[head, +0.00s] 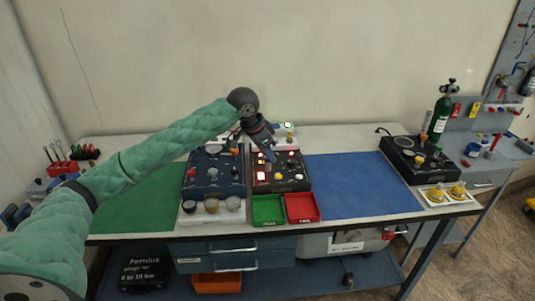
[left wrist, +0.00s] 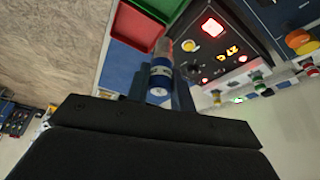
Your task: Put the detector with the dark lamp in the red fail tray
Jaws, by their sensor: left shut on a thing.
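My left gripper (head: 268,152) is above the back of the black tester box (head: 262,186). In the left wrist view it is shut on a small blue and white cylinder (left wrist: 160,80) with a pale round end, held off the surface. I cannot tell whether this is the detector with the dark lamp; no lamp shows on it. The red fail tray (head: 302,207) sits at the table's front edge and looks empty; it also shows in the left wrist view (left wrist: 135,27). My right gripper is not in view.
A green tray (head: 268,209) stands left of the red one. A blue panel box (head: 213,174) stands left of the tester. Round pieces sit on a white holder (head: 210,214). A blue mat (head: 358,188) on the right is clear. A black box (head: 415,155) stands beyond it.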

